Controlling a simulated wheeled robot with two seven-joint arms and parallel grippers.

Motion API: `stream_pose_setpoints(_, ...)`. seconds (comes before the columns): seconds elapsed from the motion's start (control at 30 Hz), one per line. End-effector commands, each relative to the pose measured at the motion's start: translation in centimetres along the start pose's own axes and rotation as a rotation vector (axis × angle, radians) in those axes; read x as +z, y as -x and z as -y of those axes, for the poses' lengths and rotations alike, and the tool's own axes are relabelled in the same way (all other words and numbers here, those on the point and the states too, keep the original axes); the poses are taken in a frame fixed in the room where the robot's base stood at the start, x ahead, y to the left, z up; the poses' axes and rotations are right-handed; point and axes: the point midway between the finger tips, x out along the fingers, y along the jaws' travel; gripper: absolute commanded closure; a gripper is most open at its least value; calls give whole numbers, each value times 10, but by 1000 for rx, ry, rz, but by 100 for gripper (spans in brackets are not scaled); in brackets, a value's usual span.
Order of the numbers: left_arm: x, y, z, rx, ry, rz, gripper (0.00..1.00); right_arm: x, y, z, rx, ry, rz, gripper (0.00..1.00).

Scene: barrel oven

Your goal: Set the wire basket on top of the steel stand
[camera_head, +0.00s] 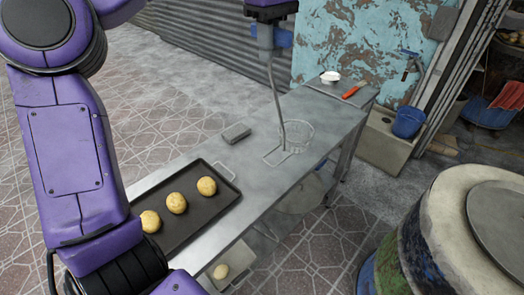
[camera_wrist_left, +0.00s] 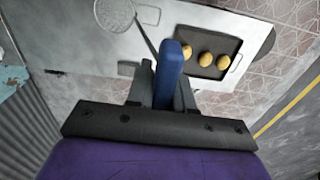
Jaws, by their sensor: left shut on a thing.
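My left gripper (camera_head: 266,42) is at the top of the head view, above the steel table. It is shut on a blue handle (camera_head: 285,39), which also shows between its fingers in the left wrist view (camera_wrist_left: 170,72). A thin grey rod (camera_head: 276,95) runs down from the gripper to the edge of the round wire basket (camera_head: 309,136). The basket also shows at the top of the wrist view (camera_wrist_left: 113,14). A pale rectangular wire frame (camera_head: 266,157), possibly the steel stand, is beside it at table level. I cannot tell whether basket and frame touch. My right gripper is out of view.
A black tray (camera_head: 205,213) with several dough balls is on the table (camera_head: 250,180). A small grey block (camera_head: 236,133) lies near the back edge. A white bowl (camera_head: 330,77) and a red-handled tool (camera_head: 352,91) are at the far end. A barrel oven (camera_head: 425,235) stands right.

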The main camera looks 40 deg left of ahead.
Motion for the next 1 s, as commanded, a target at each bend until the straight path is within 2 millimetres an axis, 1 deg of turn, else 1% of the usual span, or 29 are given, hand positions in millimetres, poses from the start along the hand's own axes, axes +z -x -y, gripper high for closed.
stream_pose_setpoints(0.07,-6,2,-1,0,24,1,100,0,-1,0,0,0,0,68)
stream_pose_setpoints(0.13,-18,-2,-8,-2,30,1,100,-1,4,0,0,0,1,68)
stream_pose_setpoints(0.27,-52,-17,-26,-4,29,0,100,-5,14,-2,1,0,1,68)
stream_pose_setpoints(0.37,-78,-30,-41,-4,28,0,100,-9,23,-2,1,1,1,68)
stream_pose_setpoints(0.43,-91,-49,-48,-6,25,1,100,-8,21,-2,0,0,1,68)
stream_pose_setpoints(0.5,-101,-64,-54,-4,24,0,100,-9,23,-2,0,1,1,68)
stream_pose_setpoints(0.6,-111,-78,-60,-3,23,0,100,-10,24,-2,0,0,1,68)
stream_pose_setpoints(0.67,-115,-83,-62,-2,22,-1,100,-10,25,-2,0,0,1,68)
stream_pose_setpoints(0.77,-124,-95,-66,-3,24,-1,100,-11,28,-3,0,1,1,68)
stream_pose_setpoints(0.8,-124,-104,-66,-3,21,-1,100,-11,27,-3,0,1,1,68)
stream_pose_setpoints(0.9,-123,-119,-66,-3,20,-1,100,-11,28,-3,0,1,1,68)
stream_pose_setpoints(1.0,-123,-125,-66,0,21,-1,100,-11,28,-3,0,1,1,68)
